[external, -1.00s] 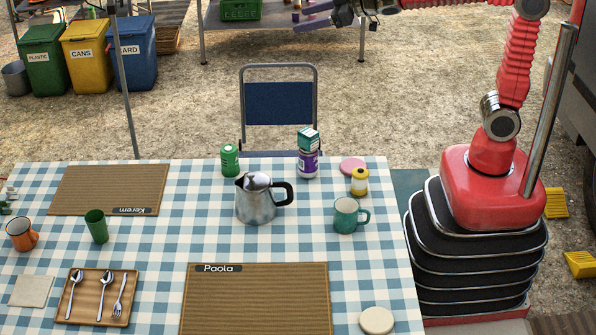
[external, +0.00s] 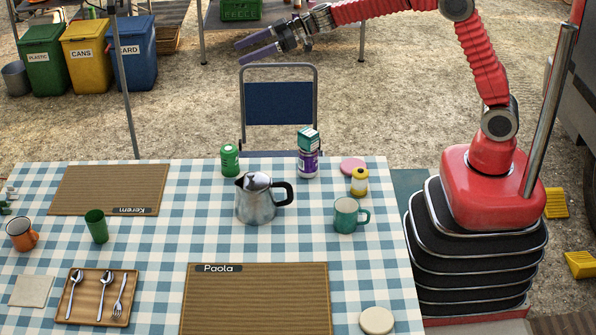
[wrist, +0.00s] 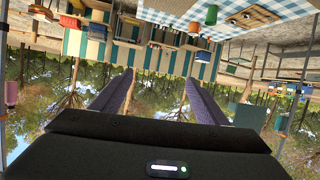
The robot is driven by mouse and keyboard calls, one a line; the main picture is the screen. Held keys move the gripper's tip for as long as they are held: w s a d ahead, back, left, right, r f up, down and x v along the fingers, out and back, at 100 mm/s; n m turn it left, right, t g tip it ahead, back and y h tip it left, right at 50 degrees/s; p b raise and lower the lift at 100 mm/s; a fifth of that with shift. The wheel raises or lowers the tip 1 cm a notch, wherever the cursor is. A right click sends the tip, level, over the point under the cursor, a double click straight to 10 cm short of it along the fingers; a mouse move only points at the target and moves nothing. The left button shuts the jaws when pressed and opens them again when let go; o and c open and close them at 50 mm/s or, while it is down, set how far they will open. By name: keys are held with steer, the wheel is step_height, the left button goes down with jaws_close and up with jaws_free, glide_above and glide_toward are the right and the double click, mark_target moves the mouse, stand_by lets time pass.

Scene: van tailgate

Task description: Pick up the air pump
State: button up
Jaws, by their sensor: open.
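I cannot make out an air pump in either view. My gripper (external: 240,51) is open and empty, held in the air beyond the far edge of the checked table, above and behind the blue folding chair (external: 279,104). Its two purple fingers point left in the external view. In the wrist view my gripper (wrist: 158,78) shows its fingers spread apart with nothing between them. That view looks upside down, with a striped blue-and-cream surface and several small shelf items beyond the fingers, too small to name.
The checked table (external: 158,250) holds a metal coffee pot (external: 257,203), a green mug (external: 347,217), a green can (external: 230,160), a purple tub (external: 307,163), a yellow bottle (external: 359,181) and a cutlery tray (external: 97,318). A thin pole (external: 125,80) stands left of the chair, near bins (external: 134,52).

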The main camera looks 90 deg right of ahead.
step_height(320, 180, down, 4)
steer(key=g+y, duration=0.1)
glide_toward(229, 152)
steer(key=w+f, duration=0.1)
steer(key=w+d+f, duration=0.1)
steer(key=f, duration=0.1)
steer(key=shift+w+d, duration=0.1)
steer(key=shift+d, duration=0.15)
steer(key=shift+x, duration=1.2)
steer(key=shift+r+x, duration=0.15)
steer(key=shift+x, duration=1.15)
steer(key=shift+r+x, duration=0.1)
steer(key=shift+x, duration=1.15)
steer(key=shift+w+a, duration=0.1)
